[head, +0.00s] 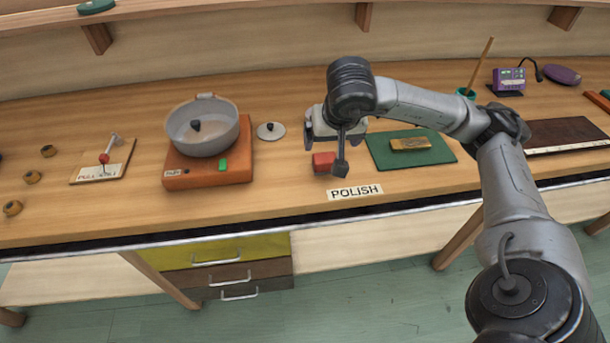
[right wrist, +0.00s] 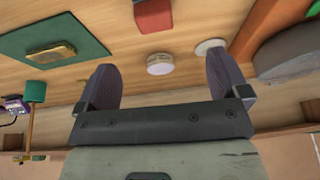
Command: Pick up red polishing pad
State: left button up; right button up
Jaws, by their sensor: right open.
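The red polishing pad (head: 323,161) is a small red block on the wooden table, left of the green mat and just behind the POLISH label (head: 355,192). In the right wrist view the red pad (right wrist: 153,15) shows at the top edge, beyond the fingertips and partly cut off. My right gripper (head: 328,146) is over the table close to the pad, and a dark part of it overlaps the pad's right side. In the right wrist view the jaws of this gripper (right wrist: 163,78) are wide apart with nothing held between them. My left gripper is not in view.
A green mat (head: 380,158) bearing a brass-coloured block (head: 410,144) lies to the right. A pot (head: 202,128) on an orange hotplate (head: 180,178) and a round lid (head: 270,131) are to the left. A pale round object (right wrist: 160,64) shows between the fingers in the wrist view.

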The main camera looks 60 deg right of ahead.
aim_at(325, 157)
jog(key=shift+h, duration=0.3)
jog(key=b+x, duration=0.1)
jog(key=x, duration=0.2)
jog(key=b+x, duration=0.1)
jog(key=x, duration=0.1)
jog(key=b+x, duration=0.1)
jog(key=x, duration=0.2)
jog(key=shift+d+f, duration=0.2)
jog(key=shift+d, duration=0.2)
jog(key=shift+b+x, duration=1.45)
jog(key=shift+x, duration=1.2)
jog(key=shift+w+d+r, duration=0.1)
jog(key=shift+d+r, duration=0.05)
jog(key=shift+d, duration=0.05)
jog(key=shift+c, duration=0.2)
jog(key=c, duration=1)
jog(key=shift+r, duration=0.1)
